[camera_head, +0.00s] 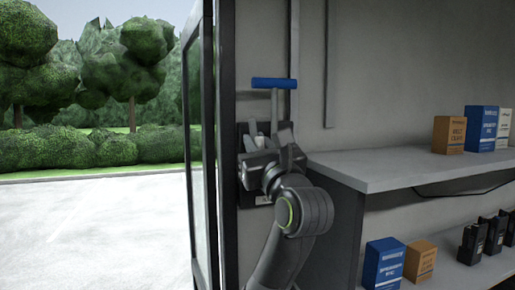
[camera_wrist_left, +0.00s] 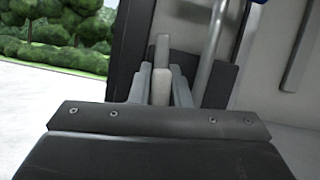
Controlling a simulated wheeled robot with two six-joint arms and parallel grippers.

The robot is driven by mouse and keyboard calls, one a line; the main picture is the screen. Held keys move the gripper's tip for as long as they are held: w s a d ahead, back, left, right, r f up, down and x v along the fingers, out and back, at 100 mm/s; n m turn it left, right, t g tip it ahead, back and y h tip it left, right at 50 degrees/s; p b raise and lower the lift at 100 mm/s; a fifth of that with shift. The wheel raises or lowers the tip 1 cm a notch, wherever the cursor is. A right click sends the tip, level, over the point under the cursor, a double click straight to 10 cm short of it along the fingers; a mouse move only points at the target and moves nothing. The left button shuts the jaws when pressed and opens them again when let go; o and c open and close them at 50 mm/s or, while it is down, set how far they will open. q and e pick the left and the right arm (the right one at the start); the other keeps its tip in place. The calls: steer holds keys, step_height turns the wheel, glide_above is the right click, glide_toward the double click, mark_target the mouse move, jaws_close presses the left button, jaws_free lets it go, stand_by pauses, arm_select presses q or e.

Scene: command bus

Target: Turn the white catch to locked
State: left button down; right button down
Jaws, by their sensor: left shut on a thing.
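The white catch (camera_wrist_left: 162,84) stands upright between the fingers of my left gripper (camera_wrist_left: 161,90) in the left wrist view. It is a narrow pale bar, and its lower part is hidden behind the gripper body. In the head view my left gripper (camera_head: 254,140) is shut on it, in front of a dark plate (camera_head: 243,130) on the wall beside the door frame. A small pale label shows low on the plate, too small to read. My right gripper is not in view.
A grey lever with a blue handle (camera_head: 273,83) rises just above and right of my left gripper. A grey shelf (camera_head: 400,165) with boxes (camera_head: 482,128) stands at the right. A dark-framed glass door (camera_head: 198,150) is at the left, with open pavement beyond.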

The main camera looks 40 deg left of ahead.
arm_select(q)
steer(key=n+g+b, duration=0.1)
steer(key=n, duration=0.1)
steer(key=n+g+b, duration=0.1)
steer(key=n, duration=0.2)
steer(key=n+g+b, duration=0.2)
steer(key=shift+s+a+f+n+y, duration=0.1)
steer(key=shift+s+f+n+y, duration=0.2)
steer(key=shift+n, duration=0.1)
steer(key=shift+s+a+f+n+g+h+b, duration=0.1)
steer(key=shift+n+g+h+b, duration=0.7)
steer(key=shift+n, duration=1.25)
steer(key=shift+f+n+g+h+b, duration=0.2)
steer(key=shift+n+g+b, duration=0.2)
steer(key=shift+n+b, duration=1.25)
steer(key=shift+s+a+f+n+g+h+b, duration=0.1)
steer(key=shift+n+g+h+b, duration=0.45)
steer(key=shift+n, duration=1.85)
steer(key=c, duration=1.4)
jaws_free()
steer(key=shift+d, duration=0.1)
